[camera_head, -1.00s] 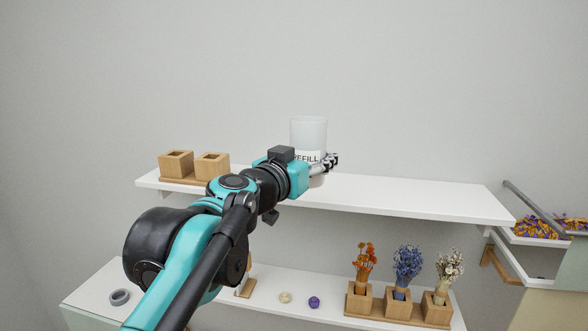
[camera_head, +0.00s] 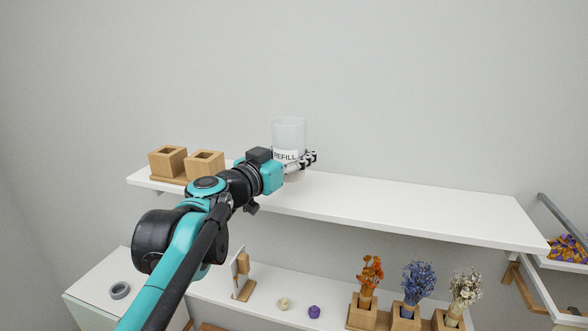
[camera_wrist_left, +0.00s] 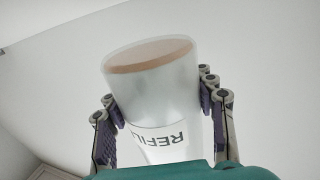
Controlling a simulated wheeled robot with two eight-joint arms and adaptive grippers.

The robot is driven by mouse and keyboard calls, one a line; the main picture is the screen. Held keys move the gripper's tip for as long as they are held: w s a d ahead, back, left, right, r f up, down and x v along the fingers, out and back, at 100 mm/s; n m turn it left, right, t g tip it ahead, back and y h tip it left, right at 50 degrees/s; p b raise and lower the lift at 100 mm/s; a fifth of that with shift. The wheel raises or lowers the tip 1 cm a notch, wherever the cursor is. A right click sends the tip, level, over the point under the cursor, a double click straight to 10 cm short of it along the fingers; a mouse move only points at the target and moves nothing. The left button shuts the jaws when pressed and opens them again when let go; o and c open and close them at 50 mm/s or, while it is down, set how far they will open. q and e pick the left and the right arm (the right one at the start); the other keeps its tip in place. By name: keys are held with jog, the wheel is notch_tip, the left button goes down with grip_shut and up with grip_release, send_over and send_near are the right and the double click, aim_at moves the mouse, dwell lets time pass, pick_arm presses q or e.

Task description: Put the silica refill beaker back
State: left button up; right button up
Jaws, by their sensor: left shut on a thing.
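The silica refill beaker (camera_head: 289,132) is a frosted, pale cup with a white "REFILL" label. My left gripper (camera_head: 301,160) is shut on it around the label height and holds it upright at the upper white shelf. I cannot tell whether its base touches the shelf. In the left wrist view the beaker (camera_wrist_left: 155,95) stands between the two fingers of the left gripper (camera_wrist_left: 160,112), with a pale orange-brown disc shape showing at its wide end. My right gripper is not in view.
Two wooden block holders (camera_head: 186,163) stand on the upper shelf (camera_head: 400,207), left of the beaker; the shelf's right part is clear. Below are dried flowers in wooden blocks (camera_head: 408,318), small cream (camera_head: 283,304) and purple (camera_head: 314,312) pieces, and a grey ring (camera_head: 120,290).

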pick_arm(q)
jog(key=shift+a+f, duration=0.1)
jog(key=shift+a, duration=0.25)
jog(key=f, duration=0.3)
jog(key=shift+s+f, duration=0.15)
jog(key=shift+s, duration=0.05)
jog(key=shift+w+f, duration=0.2)
jog(key=shift+f, duration=0.2)
jog(key=shift+s, duration=0.15)
jog(key=o, duration=1.5)
jog(key=shift+f, duration=0.1)
